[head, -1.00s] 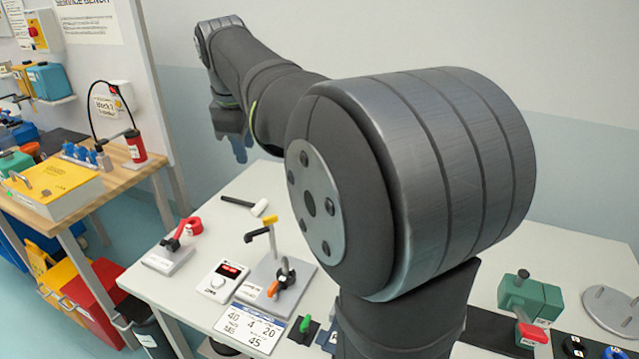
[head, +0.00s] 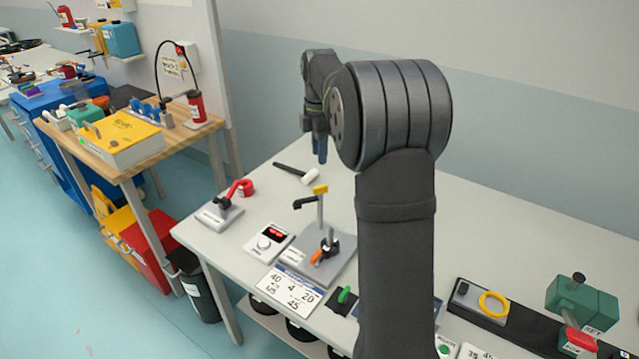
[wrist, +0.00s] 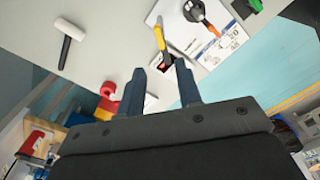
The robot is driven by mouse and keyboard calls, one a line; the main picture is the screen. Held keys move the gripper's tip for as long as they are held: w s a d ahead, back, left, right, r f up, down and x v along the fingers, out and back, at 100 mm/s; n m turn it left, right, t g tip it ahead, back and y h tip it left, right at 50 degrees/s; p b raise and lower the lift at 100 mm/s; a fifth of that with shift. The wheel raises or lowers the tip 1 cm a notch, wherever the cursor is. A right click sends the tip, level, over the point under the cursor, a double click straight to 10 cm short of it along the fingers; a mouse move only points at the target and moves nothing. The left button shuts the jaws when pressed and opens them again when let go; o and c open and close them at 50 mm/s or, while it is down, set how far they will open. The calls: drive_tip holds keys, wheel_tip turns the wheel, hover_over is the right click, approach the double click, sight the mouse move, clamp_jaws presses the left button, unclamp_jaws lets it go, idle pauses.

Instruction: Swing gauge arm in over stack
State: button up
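The gauge arm (head: 305,202) is a black bar with a yellow cap, on a slim post at the back of a grey base plate (head: 292,250). In the head view it points left, away from the spindle. The spindle with a black piece and an orange lever (head: 318,256) stands on the same plate; whether discs are stacked there is unclear. In the wrist view the yellow gauge part (wrist: 160,38) lies beyond the fingertips, and the spindle (wrist: 195,12) is at the top. My gripper (wrist: 160,68) is open and empty, above the bench, behind the gauge in the head view (head: 320,150).
A mallet (head: 296,173) lies behind the gauge. A red-handled clamp (head: 233,192) stands to the left. A display box (head: 268,241) and a number card (head: 291,291) are in front. A green vise (head: 582,306) and a yellow ring (head: 493,305) are at right.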

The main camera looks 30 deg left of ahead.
sight(319, 187)
wheel_tip(319, 187, down, 11)
drive_tip(key=shift+r, duration=0.1)
idle(0.3)
clamp_jaws()
